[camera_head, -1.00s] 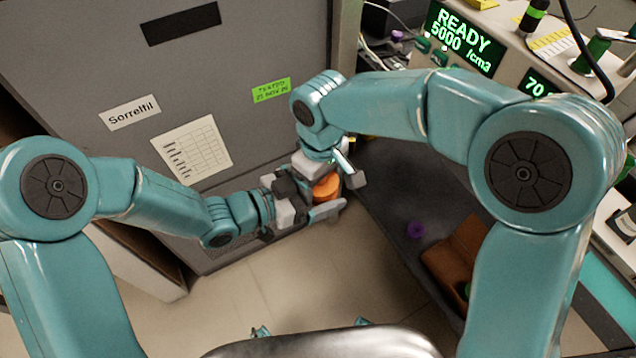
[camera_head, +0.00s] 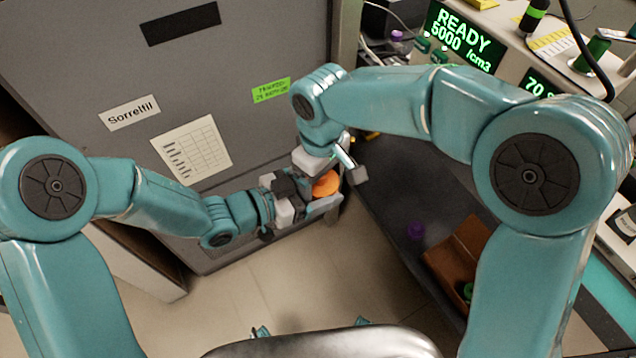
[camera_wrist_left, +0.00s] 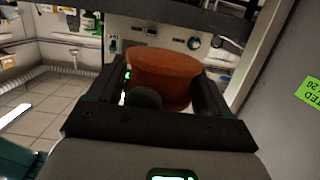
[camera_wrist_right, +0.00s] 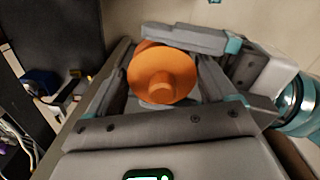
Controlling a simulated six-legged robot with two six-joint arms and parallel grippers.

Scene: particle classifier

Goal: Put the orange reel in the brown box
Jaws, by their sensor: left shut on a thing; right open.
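The orange reel (camera_head: 326,184) is held in my left gripper (camera_head: 308,204), in front of the grey cabinet. In the left wrist view the reel (camera_wrist_left: 162,76) sits between both fingers of the left gripper (camera_wrist_left: 165,95). My right gripper (camera_head: 340,168) is open just above the reel. In the right wrist view the reel (camera_wrist_right: 162,72) shows between the open fingers of the right gripper (camera_wrist_right: 165,75), and I cannot tell whether they touch it. The brown box (camera_head: 450,262) lies on the dark low surface at right, partly hidden by my right arm, with a green thing in it.
The grey cabinet (camera_head: 110,70) stands close behind my left gripper. A machine with a green READY display (camera_head: 462,38) stands at upper right. The floor (camera_head: 300,285) is clear.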

